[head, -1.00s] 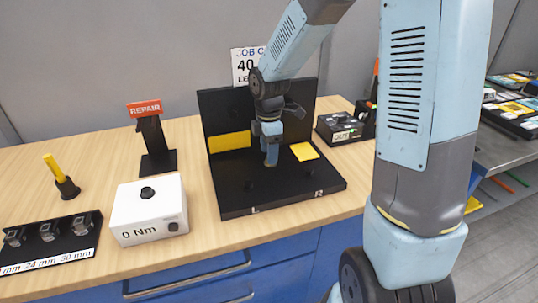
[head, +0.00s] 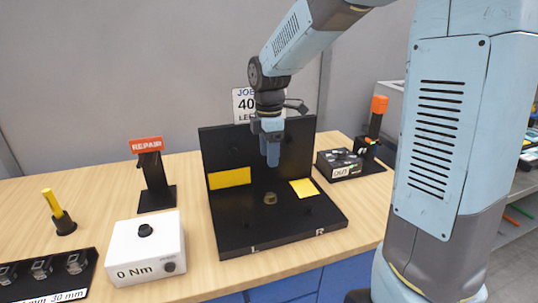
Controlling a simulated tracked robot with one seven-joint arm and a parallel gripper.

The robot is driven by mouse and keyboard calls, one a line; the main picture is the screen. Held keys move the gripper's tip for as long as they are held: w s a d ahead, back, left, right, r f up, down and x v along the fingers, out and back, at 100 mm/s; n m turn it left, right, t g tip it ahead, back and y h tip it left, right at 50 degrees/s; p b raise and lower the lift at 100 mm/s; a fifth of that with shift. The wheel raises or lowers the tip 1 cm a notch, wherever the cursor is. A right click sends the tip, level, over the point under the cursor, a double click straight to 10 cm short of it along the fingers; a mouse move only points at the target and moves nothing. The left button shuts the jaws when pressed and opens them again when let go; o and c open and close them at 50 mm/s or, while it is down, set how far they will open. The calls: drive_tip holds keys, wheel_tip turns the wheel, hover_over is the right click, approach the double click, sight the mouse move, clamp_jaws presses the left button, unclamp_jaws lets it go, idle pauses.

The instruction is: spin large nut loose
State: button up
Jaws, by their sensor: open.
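A small brass-coloured nut (head: 270,198) sits on the floor of the black fixture (head: 285,238), near its middle, between the L and R marks. I cannot tell how far it is threaded on. My gripper (head: 272,163) points down above and slightly behind the nut in the picture, clear of it, with nothing visible in it. The fingers look close together from this side, and the gap between them is hidden. A job card (head: 243,104) on the wall behind is partly covered by my arm.
A white torque box reading 0 Nm (head: 145,250), a REPAIR stand (head: 155,185), a socket rack (head: 45,275) and a yellow-handled tool (head: 55,208) stand left. A black OUT tray (head: 340,165) stands right.

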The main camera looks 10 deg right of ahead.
sight(269, 195)
wheel_tip(269, 195, down, 14)
drive_tip(key=m, duration=3.6)
drive_tip(key=shift+r, duration=0.2)
drive_tip(key=shift+c, duration=0.2)
